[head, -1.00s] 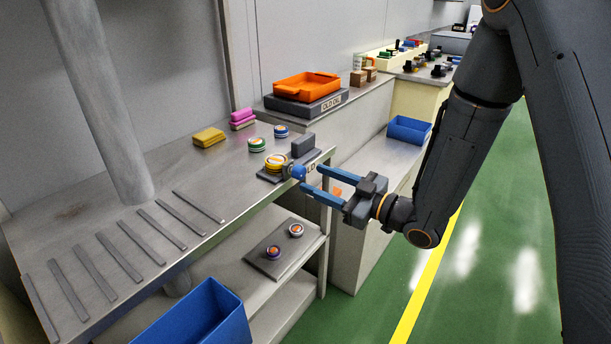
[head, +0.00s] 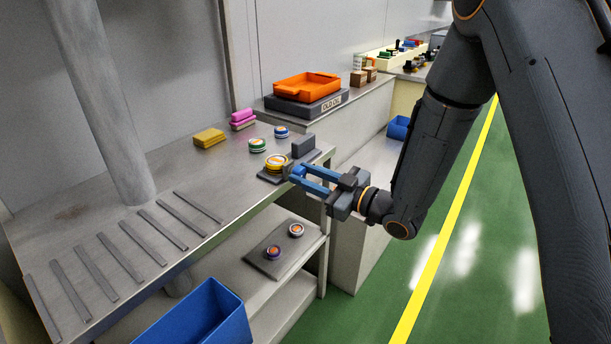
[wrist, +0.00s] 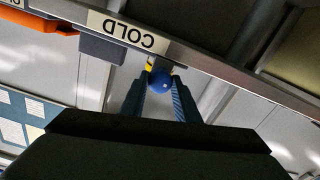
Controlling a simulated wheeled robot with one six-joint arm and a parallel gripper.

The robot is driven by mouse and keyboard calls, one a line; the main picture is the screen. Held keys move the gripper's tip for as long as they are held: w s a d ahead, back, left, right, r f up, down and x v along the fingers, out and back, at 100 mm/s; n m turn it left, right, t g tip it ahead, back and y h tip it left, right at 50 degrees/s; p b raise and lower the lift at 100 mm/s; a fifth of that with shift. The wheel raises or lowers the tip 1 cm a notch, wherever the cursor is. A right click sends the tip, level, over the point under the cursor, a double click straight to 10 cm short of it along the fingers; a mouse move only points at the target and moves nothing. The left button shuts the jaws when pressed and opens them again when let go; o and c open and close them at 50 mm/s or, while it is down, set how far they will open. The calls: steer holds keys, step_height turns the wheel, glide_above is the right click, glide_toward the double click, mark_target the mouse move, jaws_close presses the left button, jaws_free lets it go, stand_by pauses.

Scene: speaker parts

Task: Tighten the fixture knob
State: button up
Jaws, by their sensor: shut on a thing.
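The blue fixture knob (head: 297,173) sits at the front of a small dark fixture (head: 268,178) on the near edge of the grey bench. It also shows in the wrist view (wrist: 160,80) as a round blue ball between my fingertips. My gripper (head: 302,177) reaches in from the right with its blue fingers shut on the knob. In the wrist view the fingers (wrist: 160,88) lie on either side of it. A round speaker part (head: 276,161) with a yellow and white rim lies on the fixture, in front of a grey upright block (head: 303,146).
Other round parts, one green-rimmed (head: 258,146) and one blue-rimmed (head: 281,132), lie behind the fixture. Yellow blocks (head: 209,138) and pink blocks (head: 243,119) stand further left. An orange tray (head: 307,86) is at the back. A COLD label (wrist: 128,32) is on the bench edge.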

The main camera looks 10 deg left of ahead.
steer(key=shift+m, duration=0.3)
steer(key=m+p, duration=0.2)
steer(key=m, duration=0.1)
steer(key=shift+r+m, duration=0.1)
steer(key=shift+m, duration=0.2)
steer(key=m+p, duration=0.2)
steer(key=m, duration=0.3)
steer(key=m+p, duration=0.2)
steer(key=m, duration=0.2)
steer(key=shift+w+d+m, duration=0.1)
steer(key=shift+m, duration=0.3)
steer(key=m+p, duration=0.1)
steer(key=m, duration=0.3)
steer(key=shift+m, duration=0.4)
steer(key=o, duration=1.1)
steer(key=shift+c, duration=0.2)
